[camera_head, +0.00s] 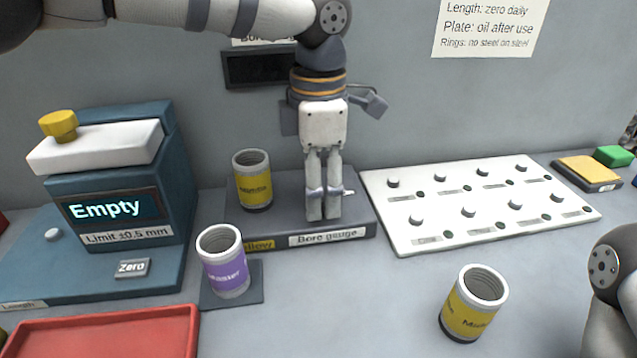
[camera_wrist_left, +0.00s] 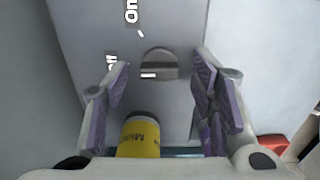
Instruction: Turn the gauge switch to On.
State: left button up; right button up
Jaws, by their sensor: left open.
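The bore gauge base (camera_head: 360,212) is a dark grey slab at the back centre, with "Yellow" and "Bore gauge" labels on its front. In the left wrist view, the gauge switch (camera_wrist_left: 160,62) is a round grey knob. Its white mark is at the left, toward the partly hidden "Off" label (camera_wrist_left: 111,63); the "On" label (camera_wrist_left: 131,11) is farther up. My left gripper (camera_head: 324,214) points down over the base's right part and hides the switch in the head view. Its open fingers (camera_wrist_left: 160,88) stand either side of the knob, with visible gaps. My right gripper is out of view.
A yellow ring (camera_head: 252,190) stands on the base left of the gripper and also shows in the wrist view (camera_wrist_left: 138,138). A purple ring (camera_head: 226,270) and another yellow ring (camera_head: 470,310) stand in front. A white knobbed board (camera_head: 455,190) lies right; a blue "Empty" gauge (camera_head: 125,200) is left.

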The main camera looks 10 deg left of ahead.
pick_arm(q)
jog(key=c, duration=1.1)
jog(key=shift+c, duration=0.2)
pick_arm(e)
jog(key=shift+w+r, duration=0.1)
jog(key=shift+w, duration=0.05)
pick_arm(q)
jog(key=shift+r+m+p, duration=0.15)
jog(key=shift+m+p, duration=0.2)
jog(key=shift+m, duration=0.65)
jog(key=m, duration=0.2)
jog(key=shift+m, duration=0.3)
jog(key=m, duration=0.3)
jog(key=shift+m+p, duration=0.3)
jog(key=shift+p, duration=0.05)
jog(key=shift+m, duration=1.8)
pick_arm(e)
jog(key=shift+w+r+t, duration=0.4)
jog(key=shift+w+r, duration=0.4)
